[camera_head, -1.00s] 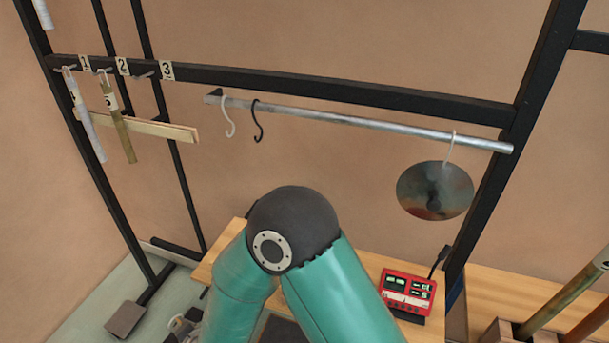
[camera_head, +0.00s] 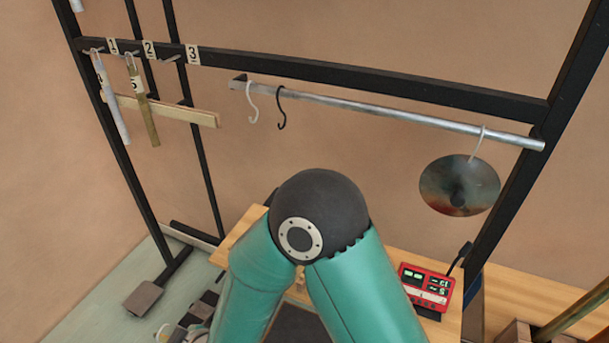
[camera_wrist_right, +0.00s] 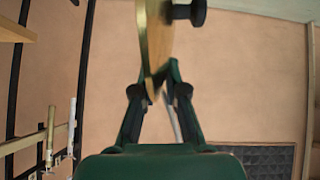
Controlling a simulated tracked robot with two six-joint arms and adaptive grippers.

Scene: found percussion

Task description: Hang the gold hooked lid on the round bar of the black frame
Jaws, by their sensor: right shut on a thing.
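The gold lid (camera_wrist_right: 155,40) shows nearly edge-on at the top of the right wrist view, with a black knob (camera_wrist_right: 188,12) on its right side. My right gripper (camera_wrist_right: 160,85) is shut on its lower edge. In the head view the round bar (camera_head: 400,117) runs across the black frame (camera_head: 370,82). A white hook (camera_head: 252,103) and a black hook (camera_head: 281,108) hang empty near its left end. A dark steel lid (camera_head: 459,185) hangs by a pale hook near its right end. My left gripper is not in view.
Numbered pegs at the left carry a pale tube (camera_head: 112,98) and a brass tube (camera_head: 142,102). A wooden strip (camera_head: 185,112) is behind them. A red device (camera_head: 427,287) sits on the bench (camera_head: 520,293). The middle of the bar is free.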

